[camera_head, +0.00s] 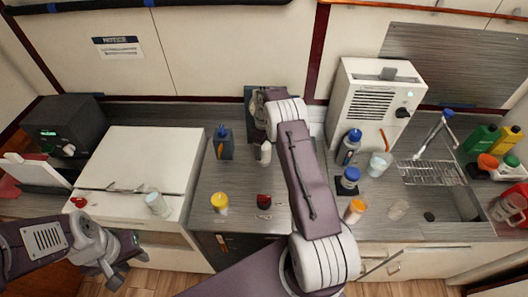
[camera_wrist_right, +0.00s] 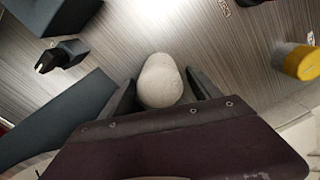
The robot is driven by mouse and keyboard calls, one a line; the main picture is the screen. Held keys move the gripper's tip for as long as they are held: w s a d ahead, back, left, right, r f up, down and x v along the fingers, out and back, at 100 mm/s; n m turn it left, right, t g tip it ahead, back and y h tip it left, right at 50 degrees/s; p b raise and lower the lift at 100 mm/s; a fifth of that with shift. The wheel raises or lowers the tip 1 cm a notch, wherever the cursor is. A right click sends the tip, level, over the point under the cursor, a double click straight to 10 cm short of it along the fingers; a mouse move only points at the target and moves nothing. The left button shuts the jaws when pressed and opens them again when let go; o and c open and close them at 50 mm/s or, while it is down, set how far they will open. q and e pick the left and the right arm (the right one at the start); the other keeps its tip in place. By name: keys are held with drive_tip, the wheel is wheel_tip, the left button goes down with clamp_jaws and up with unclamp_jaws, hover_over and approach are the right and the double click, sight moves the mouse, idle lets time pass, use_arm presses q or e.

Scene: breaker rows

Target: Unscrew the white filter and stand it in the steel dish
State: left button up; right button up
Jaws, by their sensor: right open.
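The white filter (camera_wrist_right: 160,82) shows in the right wrist view as a pale rounded cylinder between the two dark fingers of my right gripper (camera_wrist_right: 160,92). The jaws are open around it; whether a finger touches it I cannot tell. In the head view a small white cylinder (camera_head: 265,153), which looks like the filter, shows just left of my right arm, below a dark unit at the back wall. My left gripper (camera_head: 126,268) is low at the left in the head view, open and empty, away from the filter. I cannot make out the steel dish.
A yellow-topped jar (camera_head: 219,202) and a red item (camera_head: 264,201) stand toward the counter's front. A white machine (camera_head: 372,105), bottles and a sink (camera_head: 457,203) are at right. My right arm hides part of the counter.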

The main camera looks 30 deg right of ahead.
drive_tip(key=c, duration=1.3)
drive_tip(key=n, duration=0.5)
drive_tip(key=shift+r, duration=0.2)
drive_tip(key=shift+r+p, duration=1.75)
drive_tip(key=shift+r, duration=0.6)
